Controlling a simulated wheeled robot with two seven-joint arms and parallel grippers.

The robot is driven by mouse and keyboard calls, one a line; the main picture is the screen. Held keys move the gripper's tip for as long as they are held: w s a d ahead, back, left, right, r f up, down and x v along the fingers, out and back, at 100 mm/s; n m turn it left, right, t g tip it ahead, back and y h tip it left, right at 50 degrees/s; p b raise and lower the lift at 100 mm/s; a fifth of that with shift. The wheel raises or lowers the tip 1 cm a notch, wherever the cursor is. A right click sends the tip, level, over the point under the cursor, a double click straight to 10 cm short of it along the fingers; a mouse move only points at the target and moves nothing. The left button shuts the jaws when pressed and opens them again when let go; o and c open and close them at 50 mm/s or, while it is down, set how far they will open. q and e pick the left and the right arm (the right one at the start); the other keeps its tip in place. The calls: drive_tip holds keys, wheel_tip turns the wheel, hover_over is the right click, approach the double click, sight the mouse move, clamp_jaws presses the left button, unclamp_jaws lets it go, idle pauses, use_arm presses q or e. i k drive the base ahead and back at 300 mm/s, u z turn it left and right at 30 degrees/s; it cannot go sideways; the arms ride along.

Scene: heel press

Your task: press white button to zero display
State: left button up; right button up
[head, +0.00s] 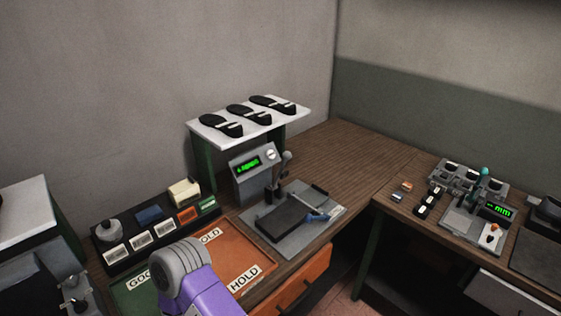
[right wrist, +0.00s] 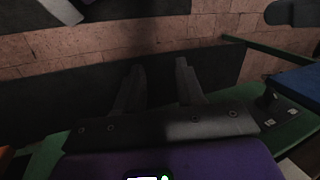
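A grey gauge box (head: 255,172) stands on the bench under the shelf, with a lit green display (head: 248,165) whose digits are too small to read. A round white button (head: 270,155) sits on its face, right of the display. A second lit green display (head: 497,210), marked mm, is on a fixture on the right-hand bench. My right gripper (head: 180,266) cannot be made out in the head view beyond a purple and grey arm part; in the right wrist view, its two fingers (right wrist: 160,72) are apart and empty, away from any button. My left gripper is not in view.
A grey press plate (head: 328,213) with a black pad and a blue-handled part lies before the gauge. A white shelf (head: 290,122) holds black soles above. Tiled floor shows in the wrist view.

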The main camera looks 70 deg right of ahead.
sight(271, 153)
drive_tip(key=z, duration=2.1)
